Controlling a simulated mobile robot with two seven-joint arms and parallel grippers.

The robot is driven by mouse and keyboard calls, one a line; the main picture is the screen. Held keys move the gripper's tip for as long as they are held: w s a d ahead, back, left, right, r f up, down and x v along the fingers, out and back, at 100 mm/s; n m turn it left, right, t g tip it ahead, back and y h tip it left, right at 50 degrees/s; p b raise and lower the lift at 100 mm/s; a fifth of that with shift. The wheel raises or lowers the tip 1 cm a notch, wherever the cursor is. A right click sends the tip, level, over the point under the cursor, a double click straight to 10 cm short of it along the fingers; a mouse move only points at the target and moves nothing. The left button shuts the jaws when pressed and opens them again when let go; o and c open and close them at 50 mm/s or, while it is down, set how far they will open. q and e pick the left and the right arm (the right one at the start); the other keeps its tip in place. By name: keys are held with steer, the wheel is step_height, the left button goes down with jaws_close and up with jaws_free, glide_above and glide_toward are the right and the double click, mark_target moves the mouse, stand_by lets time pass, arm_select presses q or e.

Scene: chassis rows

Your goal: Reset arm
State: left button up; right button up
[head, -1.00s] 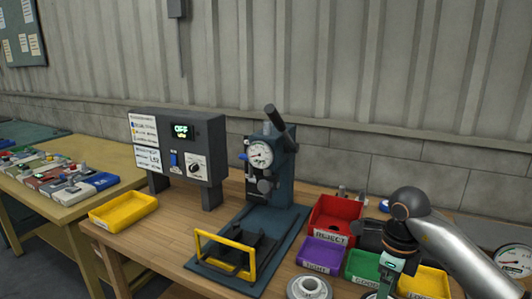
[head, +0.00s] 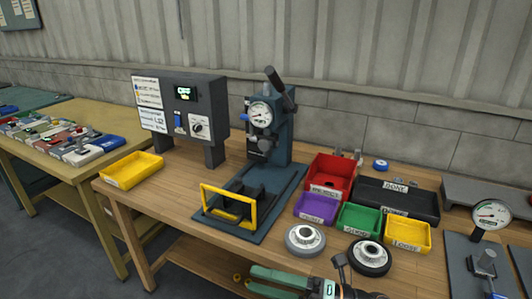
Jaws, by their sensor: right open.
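My right gripper (head: 245,281) shows at the bottom edge of the head view, its green fingers pointing left. It is open, and I see nothing between its fingertips; its lower part is cut off by the frame. It is in front of the wooden workbench (head: 180,200), apart from the things on it. My left gripper is not in view.
A press with a dial gauge (head: 270,125) and yellow guard frame (head: 228,213) stands mid-bench, beside a control box (head: 180,105). Two round parts, one grey (head: 305,239) and one dark (head: 370,256), lie before the red bin (head: 330,175). A yellow tray (head: 131,168) sits left.

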steer(key=d+f+m+t+h+p, duration=0.1)
steer(key=d+f+m+t+h, duration=0.45)
steer(key=m, duration=0.65)
steer(key=d+f+m+t+h, duration=0.5)
steer(key=d+m+t+h, duration=0.15)
steer(key=m, duration=0.55)
steer(key=s+d+f+m+g+h, duration=0.2)
steer(key=s+f+m+g, duration=0.1)
steer(key=s+f, duration=0.3)
steer(key=s+d+f+m+g+h+p, duration=0.1)
steer(key=s+d+f+m+g+h, duration=0.2)
steer(key=s+f+m, duration=0.3)
step_height(320, 180, down, 2)
steer(key=shift+s+f, duration=0.2)
steer(key=shift+s, duration=0.25)
